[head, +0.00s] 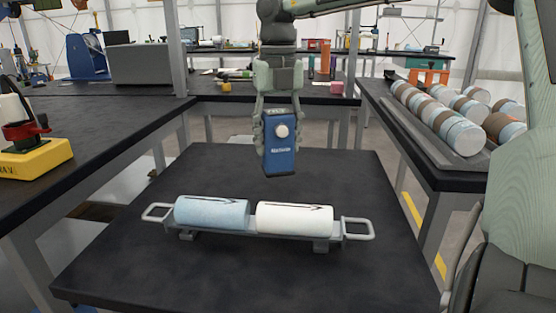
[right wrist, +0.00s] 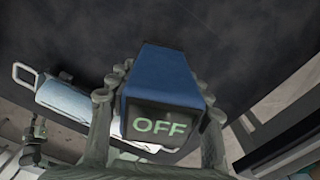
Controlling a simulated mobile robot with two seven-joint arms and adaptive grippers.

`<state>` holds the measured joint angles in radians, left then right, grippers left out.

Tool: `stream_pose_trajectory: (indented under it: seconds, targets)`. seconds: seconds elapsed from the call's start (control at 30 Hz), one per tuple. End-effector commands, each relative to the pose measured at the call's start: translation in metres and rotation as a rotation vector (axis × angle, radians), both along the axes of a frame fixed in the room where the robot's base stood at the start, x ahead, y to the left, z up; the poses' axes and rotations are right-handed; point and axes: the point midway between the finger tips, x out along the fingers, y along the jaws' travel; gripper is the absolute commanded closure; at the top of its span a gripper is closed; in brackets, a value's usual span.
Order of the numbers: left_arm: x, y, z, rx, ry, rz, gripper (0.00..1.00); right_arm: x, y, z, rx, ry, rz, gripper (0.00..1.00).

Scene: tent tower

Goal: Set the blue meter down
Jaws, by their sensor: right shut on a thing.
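The blue meter (head: 279,150) is a small upright box with a white round knob on its front, in the middle of the head view. My right gripper (head: 279,125) is shut on it from above and holds it over the black table, behind the tray. In the right wrist view the meter (right wrist: 162,95) sits between the fingers, and its dark display reads "OFF". Its bottom appears clear of the table top.
A grey handled tray (head: 357,229) with one pale blue cylinder (head: 212,212) and one white cylinder (head: 294,218) lies on the black table (head: 120,262). The table is bare around it. Side benches flank it; the right one carries a rack of banded cylinders (head: 437,118).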

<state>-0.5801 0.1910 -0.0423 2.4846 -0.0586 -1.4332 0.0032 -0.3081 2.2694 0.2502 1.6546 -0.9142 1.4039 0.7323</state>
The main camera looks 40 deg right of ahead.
Motion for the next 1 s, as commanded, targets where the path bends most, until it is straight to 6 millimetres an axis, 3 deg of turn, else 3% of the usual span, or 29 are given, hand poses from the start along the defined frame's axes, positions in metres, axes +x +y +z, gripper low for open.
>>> stream_pose_trajectory:
  seconds: [0.37,0.83,0.87,1.0]
  targets:
    - [0.007,-0.005,0.002,-0.010,-0.030,-0.012,0.66,-0.002,0.000,-0.039,0.000,-0.001,-0.001,0.89]
    - [0.011,-0.008,0.002,-0.015,-0.049,-0.019,0.66,-0.001,0.000,-0.042,-0.001,-0.002,-0.001,0.89]
    - [0.012,-0.009,0.003,-0.016,-0.053,-0.021,0.66,-0.001,0.000,-0.042,0.000,-0.001,-0.001,0.50]
    - [0.013,-0.009,0.004,-0.018,-0.060,-0.023,0.66,-0.001,0.000,-0.042,0.000,-0.001,-0.001,0.32]
